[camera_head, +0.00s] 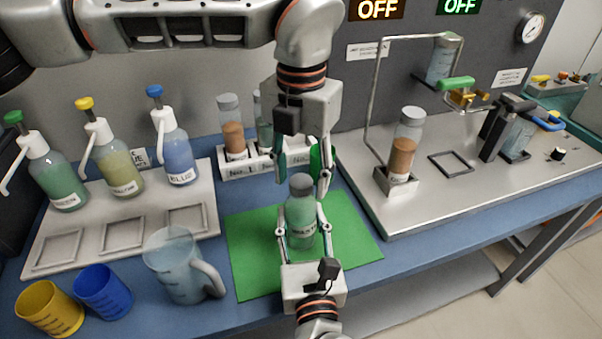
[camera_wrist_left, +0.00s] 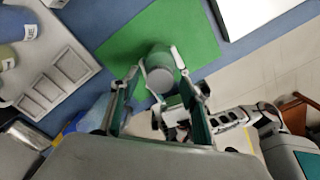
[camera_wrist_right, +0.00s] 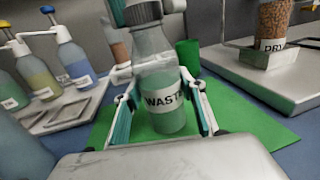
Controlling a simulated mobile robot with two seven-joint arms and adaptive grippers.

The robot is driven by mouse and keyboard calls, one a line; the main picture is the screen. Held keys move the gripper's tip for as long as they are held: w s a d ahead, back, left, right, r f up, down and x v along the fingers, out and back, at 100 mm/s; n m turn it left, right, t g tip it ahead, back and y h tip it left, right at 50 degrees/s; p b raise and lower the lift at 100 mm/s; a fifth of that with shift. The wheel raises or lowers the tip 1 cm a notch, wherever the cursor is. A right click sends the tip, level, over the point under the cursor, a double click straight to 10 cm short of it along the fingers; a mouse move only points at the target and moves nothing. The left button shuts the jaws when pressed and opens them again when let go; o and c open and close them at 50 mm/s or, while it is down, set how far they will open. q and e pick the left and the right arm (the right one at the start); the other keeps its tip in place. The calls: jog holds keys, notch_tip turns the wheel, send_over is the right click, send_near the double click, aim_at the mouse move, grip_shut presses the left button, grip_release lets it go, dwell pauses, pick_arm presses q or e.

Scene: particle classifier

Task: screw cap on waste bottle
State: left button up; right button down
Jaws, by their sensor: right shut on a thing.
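The waste bottle (camera_head: 301,222), clear with greenish contents and a "WASTE" label, stands upright on the green mat (camera_head: 255,255). My right gripper (camera_head: 304,232) is shut around its body from the front; the right wrist view shows the fingers on both sides of the bottle (camera_wrist_right: 165,115). A grey ribbed cap (camera_wrist_right: 143,12) sits on the bottle's mouth; how tight it is cannot be told. My left gripper (camera_wrist_left: 160,105) points down from above, its fingers apart on either side of the cap (camera_wrist_left: 160,72), with no contact visible.
Pump bottles (camera_head: 120,165) stand on a tray at left. A clear jug (camera_head: 175,262), a yellow cup (camera_head: 48,308) and a blue cup (camera_head: 103,291) stand front left. A white rack (camera_head: 237,170) is behind the mat. A metal machine base (camera_head: 480,190) fills the right.

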pick_arm(q)
notch_tip(320, 180, up, 12)
dwell(0.6)
pick_arm(e)
jog(key=c, duration=1.2)
grip_release()
jog(key=shift+o, duration=0.2)
jog(key=s, duration=0.4)
jog(key=s+d, duration=0.1)
jog(key=s, duration=0.7)
jog(key=shift+d, duration=0.3)
